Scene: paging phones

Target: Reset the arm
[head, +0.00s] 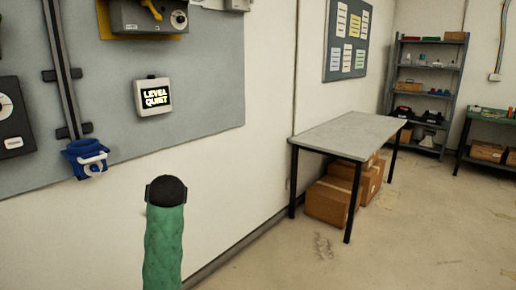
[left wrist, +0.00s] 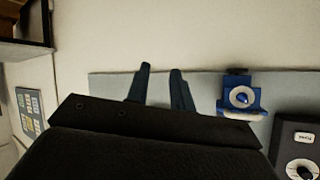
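My left gripper (left wrist: 160,70) shows in the left wrist view, with its two dark fingers apart and nothing between them. Beyond the fingers are the white wall and the grey wall panel (left wrist: 205,88). A blue holder with a white ring (left wrist: 240,97) is right of the fingers, apart from them. In the head view this blue holder (head: 87,158) hangs at the lower part of the grey panel (head: 210,60). My right gripper is in neither view. My left gripper is not visible in the head view.
On the panel are a small screen reading "LEVEL QUIET" (head: 153,97), a grey box with a dial (head: 148,17) and a dark dial box (head: 14,118). A table (head: 350,132) stands right, with cardboard boxes (head: 328,202) beneath. Shelves (head: 428,85) stand behind. The right foreground floor is clear.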

